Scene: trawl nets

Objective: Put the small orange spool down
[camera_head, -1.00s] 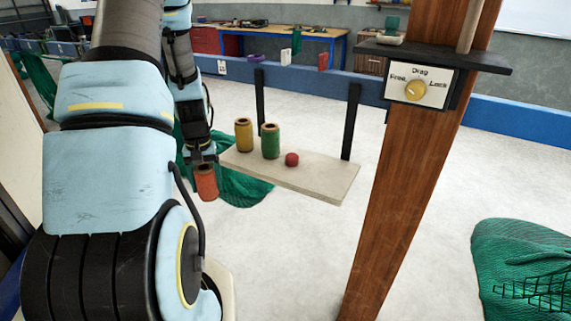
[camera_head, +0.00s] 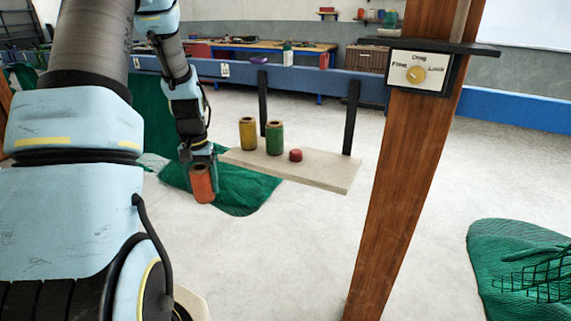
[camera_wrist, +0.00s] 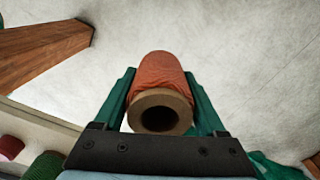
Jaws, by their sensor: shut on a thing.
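The small orange spool (camera_head: 202,184) is held in my gripper (camera_head: 201,166), to the left of the hanging shelf and clear of it. In the wrist view the orange spool (camera_wrist: 161,82) lies between the two green fingers of my gripper (camera_wrist: 160,97), with its hollow brown end facing the camera. The fingers are shut on its sides. Behind it in the wrist view is only pale floor.
The pale shelf (camera_head: 315,179) hangs on black straps and carries a yellow spool (camera_head: 247,134), a green spool (camera_head: 274,139) and a small red object (camera_head: 295,155). Green netting (camera_head: 235,190) lies on the floor.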

